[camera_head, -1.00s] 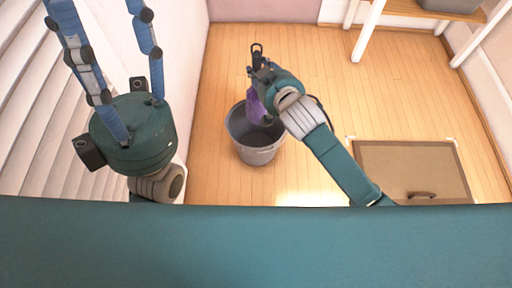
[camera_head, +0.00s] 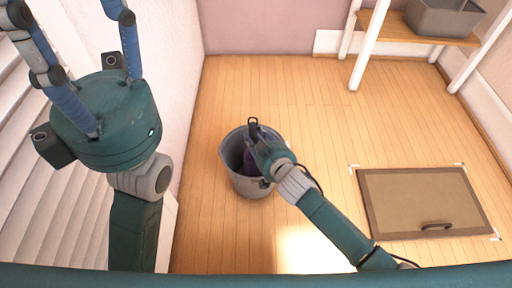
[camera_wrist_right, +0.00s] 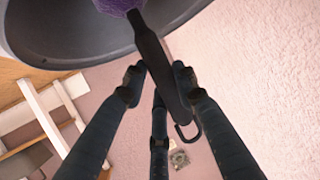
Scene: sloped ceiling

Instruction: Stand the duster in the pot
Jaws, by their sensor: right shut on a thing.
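The duster has a purple head (camera_head: 249,160) and a black handle with a loop (camera_head: 253,126). My right gripper (camera_head: 260,148) is shut on the handle, over the grey pot (camera_head: 248,187), which is a bucket standing on the floor. In the head view the purple head shows within the pot's opening, partly hidden by my gripper. In the right wrist view, my right gripper's fingers (camera_wrist_right: 160,82) surround the black handle (camera_wrist_right: 155,52), and the purple head (camera_wrist_right: 118,5) lies over the pot's dark inside (camera_wrist_right: 75,30). My left gripper (camera_head: 68,30) is open and empty at upper left.
A wooden shelf with white legs (camera_head: 417,28) holds a grey bin (camera_head: 444,18) at the top right. A brown framed hatch (camera_head: 420,200) with a handle lies right of the pot. A white slatted wall (camera_head: 30,200) is at left. Floor between is clear.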

